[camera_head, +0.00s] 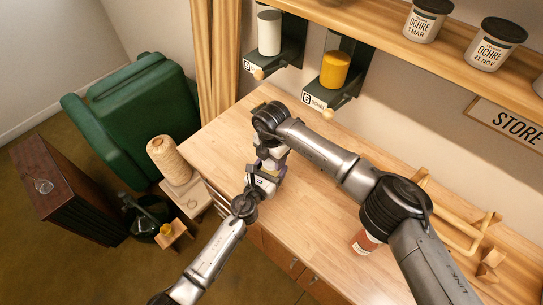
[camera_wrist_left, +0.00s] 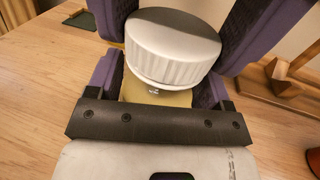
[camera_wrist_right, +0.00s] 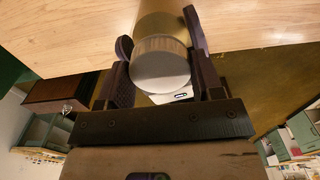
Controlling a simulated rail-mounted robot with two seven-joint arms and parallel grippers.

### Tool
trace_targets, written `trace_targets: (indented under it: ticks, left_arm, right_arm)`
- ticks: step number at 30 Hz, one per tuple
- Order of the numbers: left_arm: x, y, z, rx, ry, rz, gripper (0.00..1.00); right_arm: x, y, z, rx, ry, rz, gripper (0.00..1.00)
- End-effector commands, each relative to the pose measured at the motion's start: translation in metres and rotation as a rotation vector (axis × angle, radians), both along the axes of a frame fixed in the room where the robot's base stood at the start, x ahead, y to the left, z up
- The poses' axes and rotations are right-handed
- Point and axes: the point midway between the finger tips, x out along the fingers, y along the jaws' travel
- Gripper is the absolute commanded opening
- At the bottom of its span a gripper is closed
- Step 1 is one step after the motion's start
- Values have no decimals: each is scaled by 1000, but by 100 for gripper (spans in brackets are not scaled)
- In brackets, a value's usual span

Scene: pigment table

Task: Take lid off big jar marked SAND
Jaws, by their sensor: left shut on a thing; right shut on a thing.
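The jar has a white ribbed lid (camera_wrist_left: 172,45) and a tan body (camera_wrist_left: 150,90). Small dark marks show below the lid, too small to read. My left gripper (camera_head: 262,183) is shut on the jar near the table's left edge; its purple fingers flank the body in the left wrist view. My right gripper (camera_head: 274,160) meets it from above. In the right wrist view the right fingers stand either side of the pale lid (camera_wrist_right: 160,65), with the tan body beyond. In the head view the grippers hide most of the jar.
A red-brown jar (camera_head: 363,242) stands on the wooden table, partly behind my right arm. A wooden rack (camera_head: 450,220) is at the right. Wall holders carry a white jar (camera_head: 269,33) and a yellow jar (camera_head: 335,70). OCHRE jars (camera_head: 495,45) stand on the shelf. The table's middle is clear.

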Motion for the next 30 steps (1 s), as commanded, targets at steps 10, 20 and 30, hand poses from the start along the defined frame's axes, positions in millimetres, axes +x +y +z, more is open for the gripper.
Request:
trace_targets:
  ticks: [10,20,30]
  left_arm:
    - [0,0,-1,1,0,1,8]
    - [0,0,-1,2,1,1,8]
    - [0,0,-1,2,1,0,8]
  right_arm:
    - [0,0,1,-1,-1,67,31]
    - [1,0,1,-2,-2,714,31]
    - [0,0,2,-2,-1,1415,31]
